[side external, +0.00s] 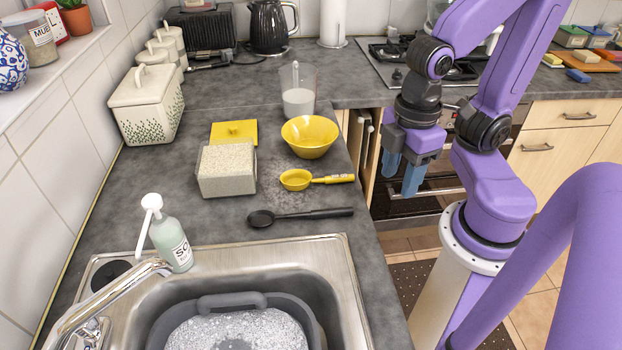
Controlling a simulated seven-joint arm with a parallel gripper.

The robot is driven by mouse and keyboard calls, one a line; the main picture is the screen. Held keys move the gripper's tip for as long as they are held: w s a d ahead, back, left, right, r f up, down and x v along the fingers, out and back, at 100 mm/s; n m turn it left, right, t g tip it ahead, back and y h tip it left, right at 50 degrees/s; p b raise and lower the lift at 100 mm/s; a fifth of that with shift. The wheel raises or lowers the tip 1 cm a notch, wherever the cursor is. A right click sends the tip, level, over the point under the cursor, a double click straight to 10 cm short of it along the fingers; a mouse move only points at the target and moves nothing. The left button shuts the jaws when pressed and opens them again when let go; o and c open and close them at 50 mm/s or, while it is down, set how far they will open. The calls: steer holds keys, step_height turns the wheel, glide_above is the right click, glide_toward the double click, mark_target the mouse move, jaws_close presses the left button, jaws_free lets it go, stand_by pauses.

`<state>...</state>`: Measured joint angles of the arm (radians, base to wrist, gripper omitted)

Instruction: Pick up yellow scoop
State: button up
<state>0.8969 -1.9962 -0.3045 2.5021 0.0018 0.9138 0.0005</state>
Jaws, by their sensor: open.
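The yellow scoop (297,180) lies on the grey counter, its round cup to the left and its handle pointing right, toward the counter's edge. My gripper (401,178) hangs to the right of the scoop, beyond the counter edge and in front of the oven. Its two blue fingers point down and are apart, with nothing visible between them. It does not touch the scoop.
A yellow bowl (310,137) stands just behind the scoop. A box of white grains (227,169) is to its left, with a yellow lid (234,133) behind. A black spoon (300,216) lies in front. The sink (341,270) is nearer the camera.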

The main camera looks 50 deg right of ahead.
step_height(320, 180, up, 4)
steer(key=m, duration=0.4)
glide_above(335, 177)
step_height(335, 177, down, 17)
stand_by(1.0)
jaws_close()
